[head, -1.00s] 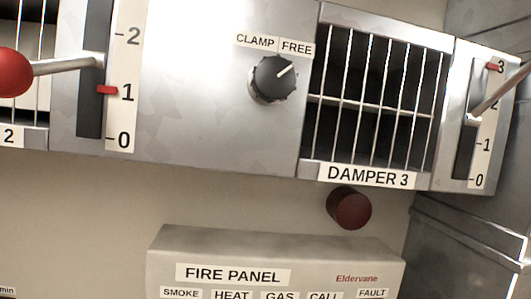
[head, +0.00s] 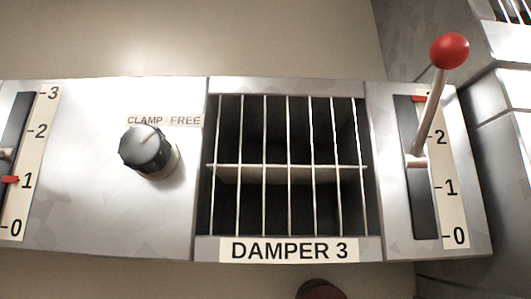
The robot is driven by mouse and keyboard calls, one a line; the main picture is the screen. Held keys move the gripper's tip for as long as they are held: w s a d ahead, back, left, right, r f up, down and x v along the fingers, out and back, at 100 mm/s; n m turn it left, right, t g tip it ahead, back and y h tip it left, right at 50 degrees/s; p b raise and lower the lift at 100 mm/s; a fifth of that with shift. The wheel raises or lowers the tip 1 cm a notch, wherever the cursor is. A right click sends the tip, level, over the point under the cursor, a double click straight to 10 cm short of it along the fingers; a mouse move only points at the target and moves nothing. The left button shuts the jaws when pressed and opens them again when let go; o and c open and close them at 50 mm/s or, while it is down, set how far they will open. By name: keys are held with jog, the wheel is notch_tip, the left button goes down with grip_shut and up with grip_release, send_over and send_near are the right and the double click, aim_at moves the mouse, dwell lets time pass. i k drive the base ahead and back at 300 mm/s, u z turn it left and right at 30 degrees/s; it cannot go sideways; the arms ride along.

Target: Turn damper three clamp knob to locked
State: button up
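The damper three clamp knob (head: 148,152) is black and ribbed and stands out from the grey panel, left of the damper 3 grille (head: 289,167). A label (head: 163,120) above it reads CLAMP on the left and FREE on the right. A short light mark shows at the knob's upper edge; I cannot tell for sure which word it points to. The DAMPER 3 plate (head: 290,249) is under the grille. My gripper is not in view, and nothing is seen touching the knob.
Right of the grille, a lever with a red ball (head: 450,50) sticks out from a slot with a numbered scale (head: 450,187). Another scale (head: 38,160) with a red marker near 1 is at the far left. A dark red round thing (head: 320,289) shows at the bottom edge.

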aim_at(144, 148)
jog(key=z, duration=0.95)
jog(key=k, duration=1.4)
jog(key=u, duration=0.45)
jog(key=i, duration=1.05)
jog(key=z, duration=0.05)
